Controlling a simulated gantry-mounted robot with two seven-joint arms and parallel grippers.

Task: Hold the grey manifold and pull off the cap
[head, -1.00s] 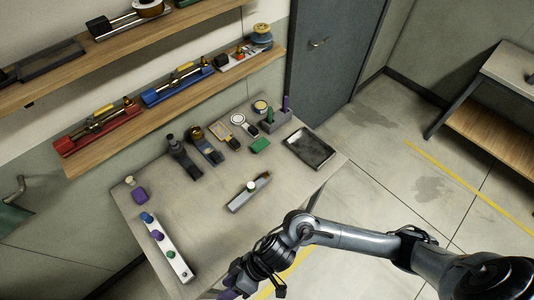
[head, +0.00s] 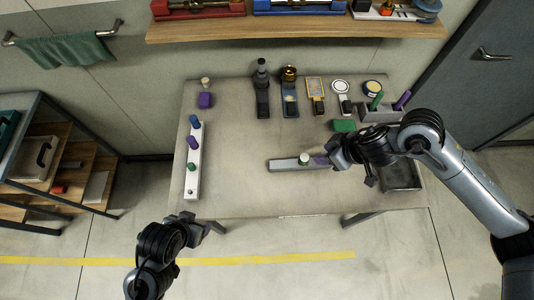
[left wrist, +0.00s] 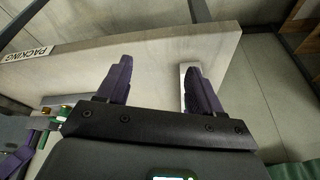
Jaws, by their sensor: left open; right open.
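The grey manifold (head: 284,164) lies flat near the middle of the table. A cap (head: 304,159), pale on top and green below, stands on it right of its middle. My right gripper (head: 322,160) is open at the manifold's right end, its purple finger close to the cap; the arm hides that end, and I cannot tell whether it touches. My left gripper (head: 217,228) is open and empty in front of the table's near edge, away from the manifold. In the left wrist view its purple fingers (left wrist: 160,85) are spread apart.
A white strip (head: 187,180) with blue, purple and green knobs lies at the table's left. Several tools stand along the back, with a green block (head: 344,125) and a grey holder (head: 380,114). A dark tray (head: 402,178) lies right. The front middle of the table (head: 240,195) is clear.

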